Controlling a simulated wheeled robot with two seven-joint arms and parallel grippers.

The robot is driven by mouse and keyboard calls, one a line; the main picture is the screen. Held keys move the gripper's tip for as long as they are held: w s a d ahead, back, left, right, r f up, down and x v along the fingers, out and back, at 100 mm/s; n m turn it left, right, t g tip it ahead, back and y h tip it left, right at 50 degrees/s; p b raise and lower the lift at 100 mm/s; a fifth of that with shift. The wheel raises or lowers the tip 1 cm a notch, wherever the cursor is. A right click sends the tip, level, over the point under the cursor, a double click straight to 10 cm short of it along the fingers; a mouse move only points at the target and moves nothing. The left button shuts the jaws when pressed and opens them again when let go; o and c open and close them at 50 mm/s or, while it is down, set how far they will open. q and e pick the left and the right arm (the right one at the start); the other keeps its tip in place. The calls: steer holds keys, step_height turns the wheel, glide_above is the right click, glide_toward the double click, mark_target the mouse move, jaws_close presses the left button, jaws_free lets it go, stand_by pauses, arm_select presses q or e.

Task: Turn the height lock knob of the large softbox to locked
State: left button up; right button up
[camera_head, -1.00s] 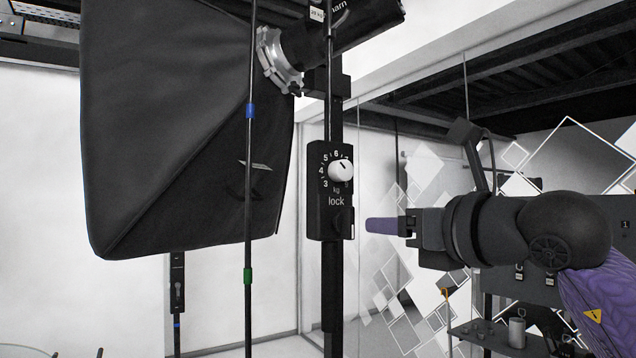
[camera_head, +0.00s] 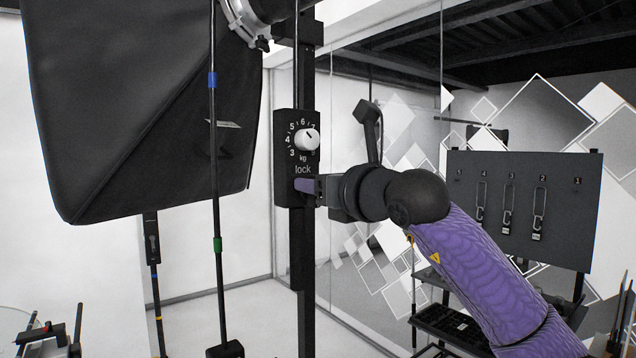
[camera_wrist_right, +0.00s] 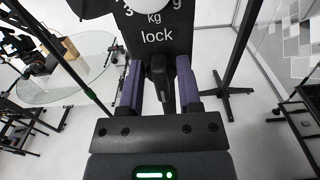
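The large softbox (camera_head: 140,110) hangs at the left in the head view. Its black control box (camera_head: 284,130) sits on a vertical post and carries a white kg dial (camera_head: 306,140) above the word "lock". The black lock knob (camera_wrist_right: 158,74) shows in the wrist view below that word, pointing down towards my gripper. My right gripper (camera_head: 306,186) is at the knob, its purple fingers (camera_wrist_right: 161,88) open on either side of it with small gaps visible. In the head view the fingers hide the knob. My left gripper is not in view.
A thin stand pole (camera_head: 214,150) with blue and green bands stands left of the post. A dark board (camera_head: 520,205) with hanging clips is at the right. A glass table (camera_wrist_right: 70,65) lies left in the wrist view.

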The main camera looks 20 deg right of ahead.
jaws_close()
steer(key=m+b, duration=0.2)
steer(key=m, duration=0.1)
steer(key=shift+d+f+b, duration=0.1)
steer(key=shift+f+b, duration=0.1)
steer(key=shift+b, duration=0.15)
steer(key=shift+w+d+f+m+b, duration=0.15)
steer(key=shift+m+b, duration=0.8)
steer(key=shift+m, duration=1.55)
steer(key=shift+d+f+m+b, duration=0.15)
steer(key=shift+m+b, duration=0.8)
steer(key=shift+m, duration=1.55)
steer(key=shift+w+d+f+m+b, duration=0.15)
steer(key=shift+m+b, duration=0.8)
steer(key=shift+m, duration=1.55)
steer(key=shift+s, duration=0.1)
